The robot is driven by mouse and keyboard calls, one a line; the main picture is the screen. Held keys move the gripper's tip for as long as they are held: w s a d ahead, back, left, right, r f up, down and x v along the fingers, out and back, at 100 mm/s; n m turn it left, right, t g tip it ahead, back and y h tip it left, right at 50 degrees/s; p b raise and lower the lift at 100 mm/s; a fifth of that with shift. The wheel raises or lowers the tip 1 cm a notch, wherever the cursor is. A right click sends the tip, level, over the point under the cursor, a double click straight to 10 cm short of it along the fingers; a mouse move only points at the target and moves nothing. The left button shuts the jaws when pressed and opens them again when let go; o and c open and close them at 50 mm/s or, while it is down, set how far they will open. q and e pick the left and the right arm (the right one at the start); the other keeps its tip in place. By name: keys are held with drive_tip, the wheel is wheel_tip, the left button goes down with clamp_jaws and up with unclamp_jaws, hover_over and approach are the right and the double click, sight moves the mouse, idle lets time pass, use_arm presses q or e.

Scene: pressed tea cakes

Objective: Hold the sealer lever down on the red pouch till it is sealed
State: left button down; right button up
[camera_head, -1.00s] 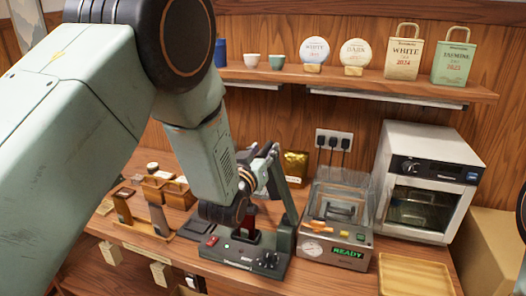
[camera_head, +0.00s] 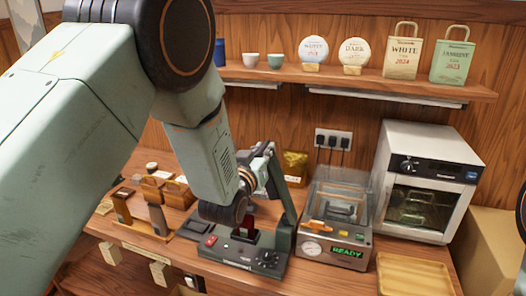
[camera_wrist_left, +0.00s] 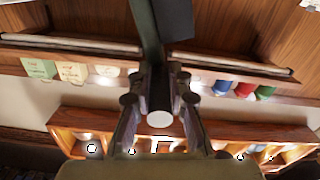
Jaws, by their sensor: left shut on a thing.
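The sealer (camera_head: 238,254) is a dark grey-green unit at the front of the counter, with a red button at its left. Its lever (camera_head: 281,190) rises from the right side, steeply tilted and well above the base. My left gripper (camera_head: 264,154) is shut on the lever's upper end, partly hidden behind my forearm. In the left wrist view the fingers (camera_wrist_left: 159,92) close around a dark bar with a pale round end. A dark red pouch (camera_head: 249,224) shows upright at the sealer, its upper part hidden by my arm. My right gripper is not in view.
A vacuum machine (camera_head: 332,246) reading READY stands right of the sealer, with a white oven (camera_head: 430,180) behind it and a wooden tray (camera_head: 414,276) in front. A gold pouch (camera_head: 295,167) stands behind. Wooden tools (camera_head: 153,195) are at left. A shelf (camera_head: 400,90) spans above.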

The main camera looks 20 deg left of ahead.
use_arm(q)
drive_tip(key=shift+a+f, duration=0.1)
drive_tip(key=shift+a, duration=0.05)
drive_tip(key=shift+a+f+n+b, duration=0.2)
drive_tip(key=shift+a+n+b, duration=0.1)
drive_tip(key=shift+a+b, duration=0.15)
drive_tip(key=a+f+n+b, duration=0.6)
drive_tip(key=a+f+b, duration=0.1)
drive_tip(key=f+b, duration=0.2)
drive_tip(key=a+f+n+b, duration=0.6)
drive_tip(key=a+f+b, duration=0.2)
drive_tip(key=f, duration=0.4)
drive_tip(key=shift+w+a+b, duration=0.15)
drive_tip(key=shift+w+b, duration=0.05)
drive_tip(key=shift+b, duration=0.25)
drive_tip(key=shift+s+f, duration=0.1)
drive_tip(key=shift+f, duration=0.1)
drive_tip(key=c, duration=1.6)
unclamp_jaws()
drive_tip(key=o, duration=0.3)
drive_tip(key=shift+o, duration=0.2)
